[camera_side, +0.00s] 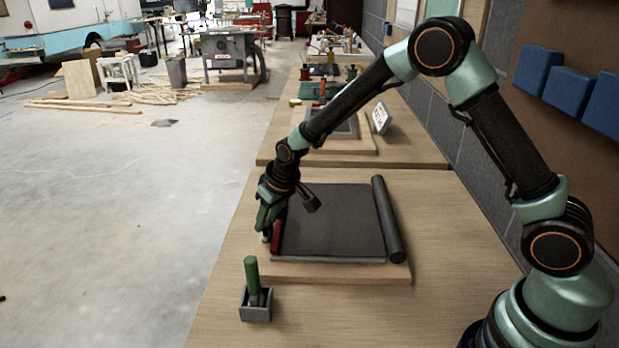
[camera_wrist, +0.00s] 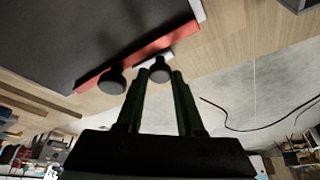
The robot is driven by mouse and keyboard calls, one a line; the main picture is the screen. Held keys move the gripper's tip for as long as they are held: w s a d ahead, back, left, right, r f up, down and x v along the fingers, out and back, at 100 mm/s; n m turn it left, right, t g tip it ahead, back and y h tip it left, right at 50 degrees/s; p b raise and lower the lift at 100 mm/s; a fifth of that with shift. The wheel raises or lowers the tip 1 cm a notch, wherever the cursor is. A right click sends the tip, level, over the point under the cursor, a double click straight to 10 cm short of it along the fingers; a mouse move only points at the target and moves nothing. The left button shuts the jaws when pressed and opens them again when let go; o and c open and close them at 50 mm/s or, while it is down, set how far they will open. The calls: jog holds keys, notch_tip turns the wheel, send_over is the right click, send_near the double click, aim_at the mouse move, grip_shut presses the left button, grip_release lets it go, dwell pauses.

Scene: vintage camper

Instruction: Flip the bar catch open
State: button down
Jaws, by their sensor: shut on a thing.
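The bar catch is a red bar (camera_side: 276,236) at the left edge of a flat dark panel (camera_side: 335,222) on a wooden board. In the wrist view the red bar (camera_wrist: 92,82) runs along the panel's edge. One black knob (camera_wrist: 112,81) sits by the bar, and a second black knob (camera_wrist: 159,70) is near a pale plate. My gripper (camera_side: 267,231) is down at the bar's left side. In the wrist view my gripper (camera_wrist: 158,76) has its two green fingers on either side of the second knob, shut on it. The exact contact is partly hidden.
A dark roll (camera_side: 387,220) lies along the panel's right side. A grey box (camera_side: 256,308) with a green-handled tool (camera_side: 252,275) stands in front of the board (camera_side: 330,272). Another board with items is farther back. The table's left edge is close to my gripper; the front right is clear.

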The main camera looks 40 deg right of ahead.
jog(key=shift+a, duration=0.1)
jog(key=shift+s+a, duration=1.25)
jog(key=c, duration=0.5)
grip_release()
jog(key=shift+d, duration=0.1)
jog(key=shift+s+r, duration=0.15)
jog(key=shift+r, duration=0.5)
jog(key=v, duration=1)
jog(key=shift+s+d+r, duration=0.2)
jog(key=shift+s+r, duration=0.05)
jog(key=shift+r, duration=0.05)
